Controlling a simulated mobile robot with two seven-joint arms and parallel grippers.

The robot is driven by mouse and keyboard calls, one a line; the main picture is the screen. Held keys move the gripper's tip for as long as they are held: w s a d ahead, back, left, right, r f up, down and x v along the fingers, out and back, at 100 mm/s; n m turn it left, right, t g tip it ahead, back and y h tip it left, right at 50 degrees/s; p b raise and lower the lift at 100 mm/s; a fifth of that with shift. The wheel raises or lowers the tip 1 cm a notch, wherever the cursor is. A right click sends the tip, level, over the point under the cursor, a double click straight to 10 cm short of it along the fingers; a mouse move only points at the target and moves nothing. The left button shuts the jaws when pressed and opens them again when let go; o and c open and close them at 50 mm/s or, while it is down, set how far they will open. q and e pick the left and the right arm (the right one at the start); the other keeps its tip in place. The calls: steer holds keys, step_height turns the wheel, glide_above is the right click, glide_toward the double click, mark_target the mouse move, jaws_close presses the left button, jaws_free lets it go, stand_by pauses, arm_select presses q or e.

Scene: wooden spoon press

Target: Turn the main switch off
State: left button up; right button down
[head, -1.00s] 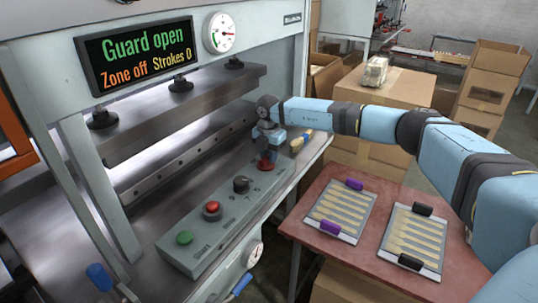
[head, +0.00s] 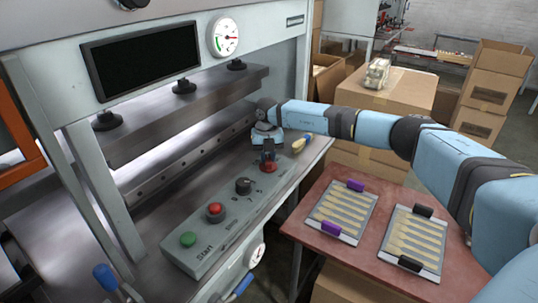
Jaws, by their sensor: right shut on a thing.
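The grey control panel (head: 222,245) stands on the front of the press. At its far end is a red switch knob (head: 268,168), partly covered by my right gripper (head: 268,158). My right gripper points down and is shut on this knob. Nearer on the panel are a black selector knob (head: 243,186), a red button (head: 215,211) and a green button (head: 188,239). The display (head: 140,62) on the press is black, with no text. My left gripper is not in view.
A brush-like tool with a wooden handle (head: 301,143) lies just beyond the panel. A red-brown table (head: 375,240) at right holds two trays of wooden spoons (head: 342,210). Cardboard boxes (head: 385,92) stand behind. A blue-handled lever (head: 105,277) sticks up at lower left.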

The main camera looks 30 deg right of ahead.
steer(key=n, duration=0.3)
steer(key=shift+w+a+n, duration=0.1)
steer(key=shift+a+n, duration=0.15)
steer(key=shift+n, duration=0.15)
steer(key=n, duration=0.5)
steer(key=shift+a, duration=0.4)
steer(key=shift+n, duration=0.5)
steer(key=shift+a, duration=0.1)
steer(key=c, duration=1)
jaws_free()
